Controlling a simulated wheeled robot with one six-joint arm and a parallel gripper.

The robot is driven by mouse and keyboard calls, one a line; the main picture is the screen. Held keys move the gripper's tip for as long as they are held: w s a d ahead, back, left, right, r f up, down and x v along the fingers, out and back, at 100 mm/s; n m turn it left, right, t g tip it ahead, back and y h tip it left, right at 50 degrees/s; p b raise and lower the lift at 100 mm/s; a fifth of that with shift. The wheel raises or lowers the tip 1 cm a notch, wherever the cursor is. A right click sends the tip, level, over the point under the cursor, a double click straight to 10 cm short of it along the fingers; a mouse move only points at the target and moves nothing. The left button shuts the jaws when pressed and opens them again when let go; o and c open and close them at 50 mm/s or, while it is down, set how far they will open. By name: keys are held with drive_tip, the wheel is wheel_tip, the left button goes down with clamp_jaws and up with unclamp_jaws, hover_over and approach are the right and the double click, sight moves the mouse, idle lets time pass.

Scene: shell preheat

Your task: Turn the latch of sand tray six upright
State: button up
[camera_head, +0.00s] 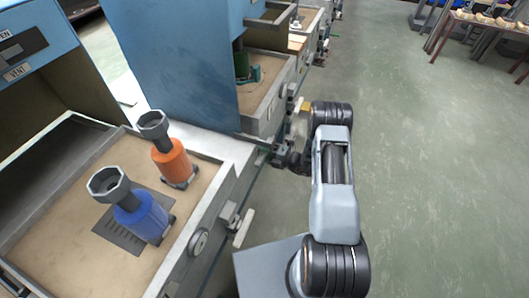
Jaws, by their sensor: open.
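Several sand trays stand in a row on the left, and no number is readable on them, so I cannot tell which is six. The nearest sand tray (218,200) has a latch with a pale handle (243,229) on its front, the handle slanting. A farther sand tray (262,128) has a round knob and a yellowish latch part (304,105) beyond it. My gripper (276,154) is small and dark, at the tray fronts between these two trays. It is open; its fingertips are partly hidden, and I cannot tell whether it touches a latch.
A tall blue cabinet (182,65) rises behind. The green-grey floor (430,180) on the right is clear. A table with pale objects (485,22) stands at the far right.

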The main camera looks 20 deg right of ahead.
clamp_jaws()
idle(0.5)
drive_tip(key=n+b, duration=0.1)
drive_tip(key=n, duration=0.3)
drive_tip(key=shift+f+n+b, duration=0.1)
drive_tip(key=shift+n+b, duration=0.2)
drive_tip(key=shift+n, duration=0.1)
drive_tip(key=n+b, duration=0.1)
drive_tip(key=n, duration=0.3)
drive_tip(key=shift+n+b, duration=0.3)
drive_tip(key=shift+b, duration=0.05)
drive_tip(key=n+b, duration=0.2)
drive_tip(key=n, duration=0.2)
drive_tip(key=shift+f, duration=0.1)
drive_tip(key=shift+s+n+b, duration=0.1)
drive_tip(key=shift+n+b, duration=0.8)
drive_tip(key=shift+n, duration=1.5)
